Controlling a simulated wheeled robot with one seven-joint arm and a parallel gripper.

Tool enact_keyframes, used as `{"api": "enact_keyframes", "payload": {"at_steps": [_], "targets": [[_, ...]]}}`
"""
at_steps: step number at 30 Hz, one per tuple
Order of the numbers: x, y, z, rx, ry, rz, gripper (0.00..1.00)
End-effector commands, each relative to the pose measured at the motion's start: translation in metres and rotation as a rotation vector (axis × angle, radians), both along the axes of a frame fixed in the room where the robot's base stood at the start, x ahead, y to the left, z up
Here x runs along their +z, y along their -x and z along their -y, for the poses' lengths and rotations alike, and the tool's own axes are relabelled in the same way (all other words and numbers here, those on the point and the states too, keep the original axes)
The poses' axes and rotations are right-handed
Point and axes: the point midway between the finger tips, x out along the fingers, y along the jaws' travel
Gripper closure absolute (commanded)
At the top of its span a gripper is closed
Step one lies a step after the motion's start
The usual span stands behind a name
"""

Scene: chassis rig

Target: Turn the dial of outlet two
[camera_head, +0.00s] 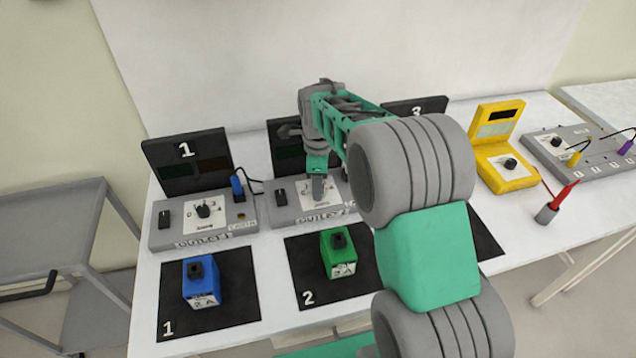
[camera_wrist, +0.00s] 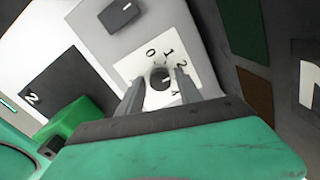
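Outlet two is a grey box (camera_head: 285,214) in the middle of the table, with a black switch (camera_head: 280,197) and a white dial plate. My gripper (camera_head: 318,190) points down over that plate and hides the dial in the head view. In the wrist view the round dark dial (camera_wrist: 160,80) sits on the plate (camera_wrist: 193,55), marked 0, 1, 2 and another mark. My gripper (camera_wrist: 158,88) is open there, one finger on each side of the dial. I cannot tell whether the fingers touch it, nor clearly where the dial points.
Outlet one (camera_head: 205,222), with its own dial, stands to the left. A blue block (camera_head: 201,288) and a green block (camera_head: 338,258) stand on black mats in front. A yellow meter (camera_head: 505,168) and a red probe (camera_head: 562,196) are at right. My arm hides the third outlet.

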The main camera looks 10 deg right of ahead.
Motion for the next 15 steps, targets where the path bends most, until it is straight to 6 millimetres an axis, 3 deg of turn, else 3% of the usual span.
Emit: {"api": "enact_keyframes", "payload": {"at_steps": [15], "targets": [[0.0004,0.0,-0.0001,0.0,0.0,0.0,1.0]]}}
